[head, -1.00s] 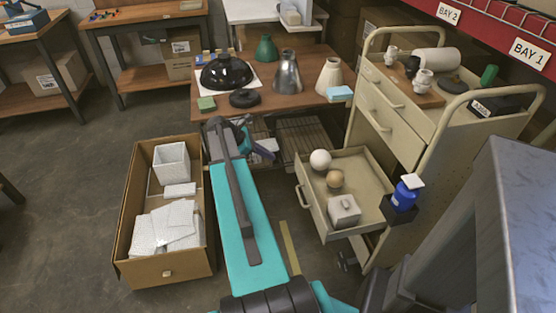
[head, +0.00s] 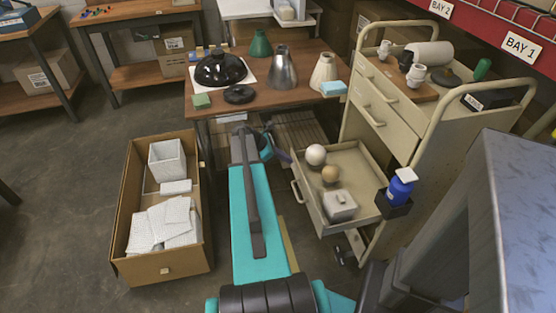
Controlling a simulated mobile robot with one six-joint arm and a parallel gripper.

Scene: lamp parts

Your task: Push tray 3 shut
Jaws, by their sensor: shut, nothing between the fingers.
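Tray 3, which I take to be the low beige drawer (head: 308,205) of the cart, is pulled well out to the left in the head view. It holds a white ball (head: 316,155), a tan ball (head: 330,174) and a grey lidded box (head: 340,205). Its handle (head: 297,191) is on the front panel. My gripper (head: 282,156) shows only as a small dark purple piece beyond my teal arm, left of the drawer's far corner. It looks shut and empty; the arm hides most of it. I cannot tell whether it touches the drawer.
The beige cart (head: 395,120) has its upper drawers shut. A blue bottle (head: 401,187) sits in a black holder beside the open drawer. A cardboard box (head: 162,267) of white pieces stands on the floor at left. A wooden table (head: 312,85) with lamp parts stands behind.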

